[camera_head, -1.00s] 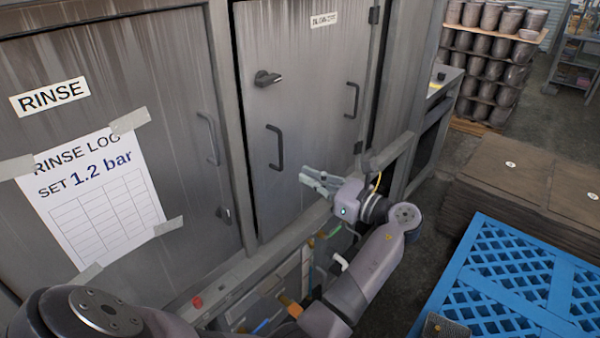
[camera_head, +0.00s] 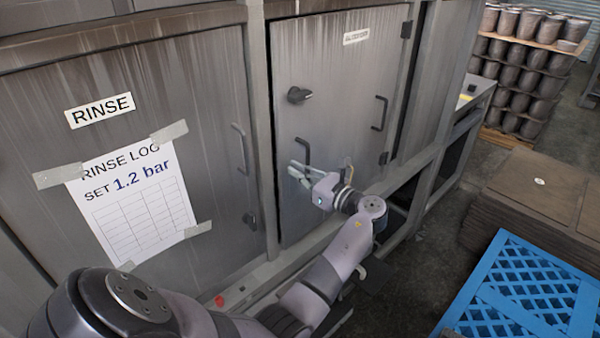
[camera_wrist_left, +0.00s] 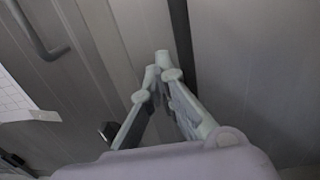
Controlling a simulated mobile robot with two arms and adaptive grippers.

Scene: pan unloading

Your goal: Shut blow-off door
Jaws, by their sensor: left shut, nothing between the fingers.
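The blow-off door (camera_head: 345,90) is a grey, streaked metal panel right of the rinse door in the head view. Its small white label (camera_head: 356,36) is too blurred to read now. It has a dark knob (camera_head: 299,95) and dark bar handles, one near its left edge (camera_head: 303,153) and one near its right edge (camera_head: 380,113). A dark gap runs down its left edge; it also shows in the wrist view (camera_wrist_left: 183,45). My left gripper (camera_head: 293,167) is shut and empty, its fingertips by the lower end of the left handle. Contact cannot be told.
The rinse door (camera_head: 60,160) with a taped log sheet (camera_head: 140,205) stands at the left. A blue slatted pallet (camera_head: 520,300) and a brown stack (camera_head: 540,200) stand at the right. Racked pots (camera_head: 515,75) are behind. Grey floor is free between.

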